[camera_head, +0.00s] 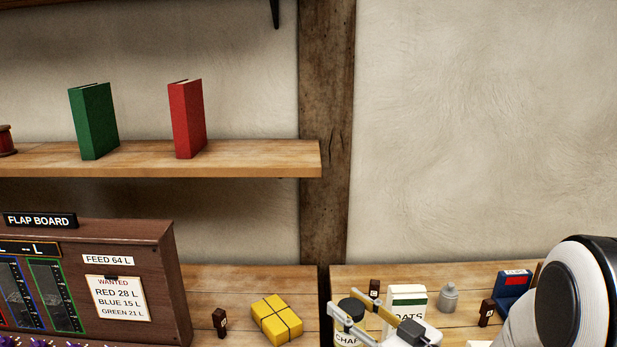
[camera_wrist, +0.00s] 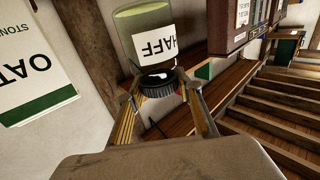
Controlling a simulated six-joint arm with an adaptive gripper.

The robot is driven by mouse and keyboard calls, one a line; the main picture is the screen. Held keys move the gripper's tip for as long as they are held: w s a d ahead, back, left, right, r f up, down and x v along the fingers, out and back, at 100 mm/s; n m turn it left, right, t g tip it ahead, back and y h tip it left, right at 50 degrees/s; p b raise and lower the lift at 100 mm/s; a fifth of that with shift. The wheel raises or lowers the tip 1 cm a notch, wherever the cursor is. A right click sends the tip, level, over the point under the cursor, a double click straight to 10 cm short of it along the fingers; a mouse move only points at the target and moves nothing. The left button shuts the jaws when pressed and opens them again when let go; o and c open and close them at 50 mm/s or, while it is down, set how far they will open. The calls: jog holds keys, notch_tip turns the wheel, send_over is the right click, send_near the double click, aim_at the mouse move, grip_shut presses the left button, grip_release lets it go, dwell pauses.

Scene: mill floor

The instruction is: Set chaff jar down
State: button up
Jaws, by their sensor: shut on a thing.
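The chaff jar (camera_head: 347,339), with a black lid and a white label, is at the bottom edge of the head view, in front of the right bench. My gripper (camera_head: 357,308) is shut on the jar at its dark lid. In the wrist view the jar (camera_wrist: 143,22) appears upside down, with greenish glass, and its lid lies between the fingers of my gripper (camera_wrist: 160,88). The jar looks upright in the head view. Its base is cut off there, so I cannot tell whether it touches anything.
An oats box (camera_head: 407,294) stands close right of the jar, with a grey bottle (camera_head: 449,297), a small dark tag (camera_head: 487,312) and a blue box (camera_head: 513,289) beyond. On the left bench are a yellow parcel (camera_head: 277,320) and the flap board (camera_head: 150,265). A gap separates the benches.

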jog(key=r, duration=0.2)
jog(key=r+h, duration=0.1)
jog(key=shift+w+r+m+t, duration=0.2)
jog(key=shift+r+m+t, duration=0.1)
jog(key=shift+r+t, duration=0.1)
jog(key=s+d+r+m+t+h, duration=0.1)
jog(key=s+d+r+m+h, duration=0.1)
jog(key=r, duration=0.6)
jog(key=s+d+r+m+t+h, duration=0.1)
jog(key=d+r+m+t+h, duration=0.1)
jog(key=d+r+m+h, duration=0.3)
jog(key=shift+s+d+r+h, duration=0.4)
jog(key=shift+d+r+h, duration=0.6)
jog(key=shift+r+h, duration=0.9)
jog(key=shift+r, duration=0.2)
jog(key=shift+r, duration=0.1)
